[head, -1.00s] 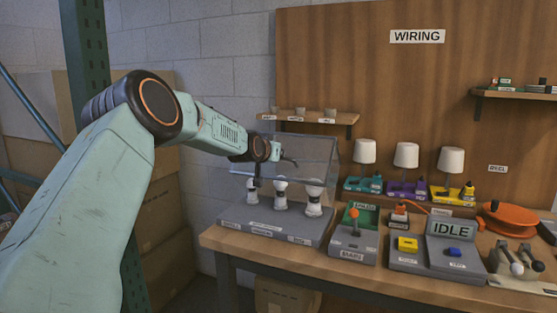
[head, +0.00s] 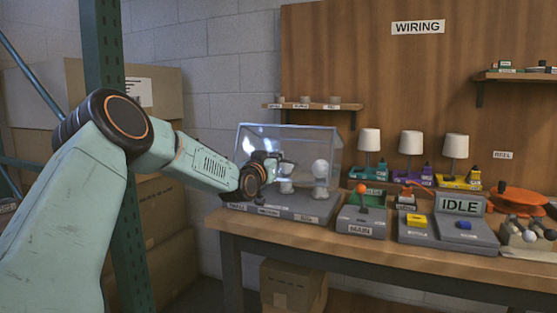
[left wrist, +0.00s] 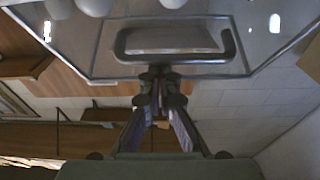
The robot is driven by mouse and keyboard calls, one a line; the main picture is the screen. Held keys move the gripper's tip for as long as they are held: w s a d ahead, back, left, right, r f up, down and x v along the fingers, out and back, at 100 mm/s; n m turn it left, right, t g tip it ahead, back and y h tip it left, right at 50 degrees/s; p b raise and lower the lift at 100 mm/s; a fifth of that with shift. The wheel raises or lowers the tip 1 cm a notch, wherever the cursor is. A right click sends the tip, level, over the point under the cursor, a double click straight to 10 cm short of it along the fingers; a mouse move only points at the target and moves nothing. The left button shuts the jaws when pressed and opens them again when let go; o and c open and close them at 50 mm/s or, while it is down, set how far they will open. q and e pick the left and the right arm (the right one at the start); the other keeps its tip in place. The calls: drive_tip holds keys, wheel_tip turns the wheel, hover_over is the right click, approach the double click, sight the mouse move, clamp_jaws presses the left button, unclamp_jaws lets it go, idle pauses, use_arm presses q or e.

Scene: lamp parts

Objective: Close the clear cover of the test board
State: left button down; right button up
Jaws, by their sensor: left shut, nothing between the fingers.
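The clear cover (head: 315,143) stands as a see-through box over the bulbs on the grey test board (head: 305,208). I cannot tell whether its lower edge fully meets the board. White bulbs (head: 321,172) show upright through it; my arm hides part of the row. My left gripper (head: 282,163) is at the front of the cover, shut and empty. In the left wrist view its fingertips (left wrist: 158,74) are together at the cover's dark handle (left wrist: 180,58), touching it or very near. My right gripper is out of view.
A box with an orange-knobbed lever (head: 361,215) marked MAIN stands right of the board. A console reading IDLE (head: 459,205) is further right. Lamps (head: 411,145) stand behind, and a small shelf (head: 315,106) hangs above the cover. A green post (head: 103,50) rises beside my left arm.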

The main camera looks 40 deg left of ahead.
use_arm(q)
drive_tip(key=shift+t+y, duration=0.5)
drive_tip(key=shift+t, duration=0.4)
drive_tip(key=s+f+b, duration=0.1)
drive_tip(key=f, duration=0.2)
drive_tip(key=s+d+f+b, duration=0.1)
drive_tip(key=s+f, duration=0.1)
drive_tip(key=f, duration=0.1)
drive_tip(key=s+f+b, duration=0.1)
drive_tip(key=f+b, duration=0.1)
drive_tip(key=f, duration=0.1)
drive_tip(key=shift+s+d+f, duration=0.15)
drive_tip(key=shift+d, duration=0.05)
drive_tip(key=shift+s+d+f, duration=0.1)
drive_tip(key=shift+s+f, duration=0.05)
drive_tip(key=shift+s, duration=0.1)
